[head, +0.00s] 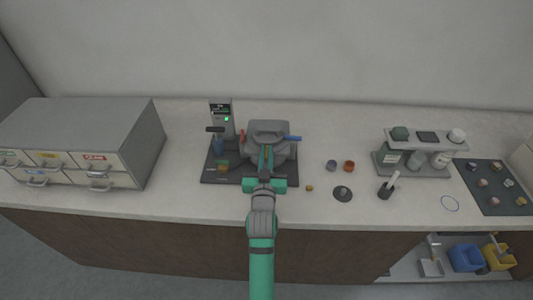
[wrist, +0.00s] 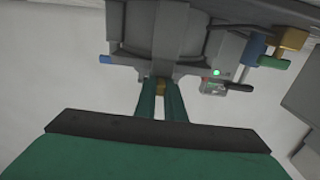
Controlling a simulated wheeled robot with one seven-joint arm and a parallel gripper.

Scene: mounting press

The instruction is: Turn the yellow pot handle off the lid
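The mounting press pot (head: 268,129) is a grey rounded body with a grey lid on its black base. My gripper (head: 266,158) is at the front of the pot, its two green fingers close together. Most of the handle is hidden by the fingers.
A blue handle (head: 292,138) sticks out right of the pot, and a red one (head: 241,135) shows at its left. The control column (head: 221,117) with a green light stands left. Small cups (head: 349,166) and a round dark piece (head: 343,194) lie right on the counter.

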